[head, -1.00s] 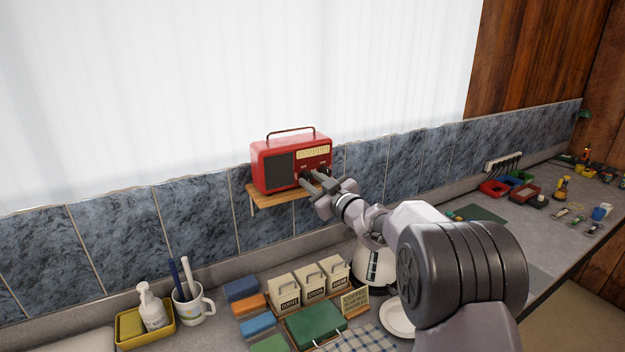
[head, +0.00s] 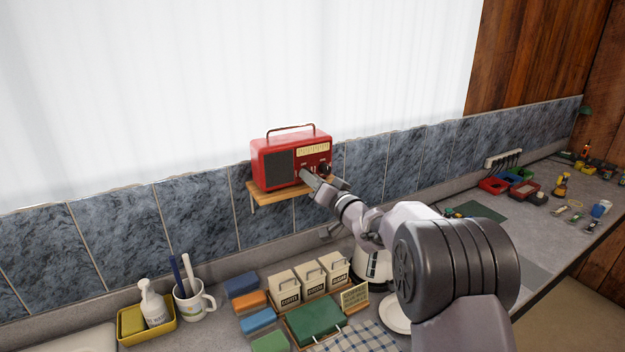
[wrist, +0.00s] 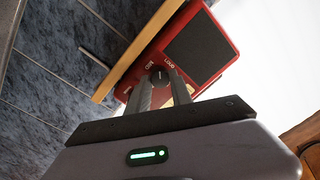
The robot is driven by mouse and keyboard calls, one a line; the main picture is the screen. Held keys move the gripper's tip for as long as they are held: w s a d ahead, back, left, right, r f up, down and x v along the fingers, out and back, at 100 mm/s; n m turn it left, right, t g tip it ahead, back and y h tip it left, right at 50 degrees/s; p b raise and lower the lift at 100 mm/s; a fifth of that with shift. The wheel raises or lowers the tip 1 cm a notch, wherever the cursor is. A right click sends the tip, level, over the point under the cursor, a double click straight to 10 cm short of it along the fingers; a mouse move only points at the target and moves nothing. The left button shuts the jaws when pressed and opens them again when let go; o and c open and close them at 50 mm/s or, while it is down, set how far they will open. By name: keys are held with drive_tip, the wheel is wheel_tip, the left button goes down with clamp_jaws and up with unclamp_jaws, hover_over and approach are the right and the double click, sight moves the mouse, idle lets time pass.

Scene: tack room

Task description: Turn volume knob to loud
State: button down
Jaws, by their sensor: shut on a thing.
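A red radio (head: 277,148) with a handle, dark speaker grille and cream dial (head: 313,149) stands on a small wooden shelf (head: 262,196) against the tiled wall. In the head view my gripper (head: 309,176) is at the lower front of the radio. In the wrist view the radio (wrist: 150,48) appears tilted, and my gripper (wrist: 161,84) has its two fingers shut on the dark round volume knob (wrist: 161,76), one on each side. A "LOUD" label shows beside the knob, with another small label to its left. I cannot tell where the knob points.
A white rounded object (head: 373,268) stands beneath my arm. A dark mat lies farther right.

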drive_tip(key=m, duration=0.9)
drive_tip(key=shift+m+t, duration=0.3)
idle(0.3)
drive_tip(key=c, duration=1.1)
unclamp_jaws()
drive_tip(key=shift+c, duration=0.2)
drive_tip(key=b+v, duration=0.1)
drive_tip(key=v, duration=1.6)
drive_tip(key=shift+s, duration=0.3)
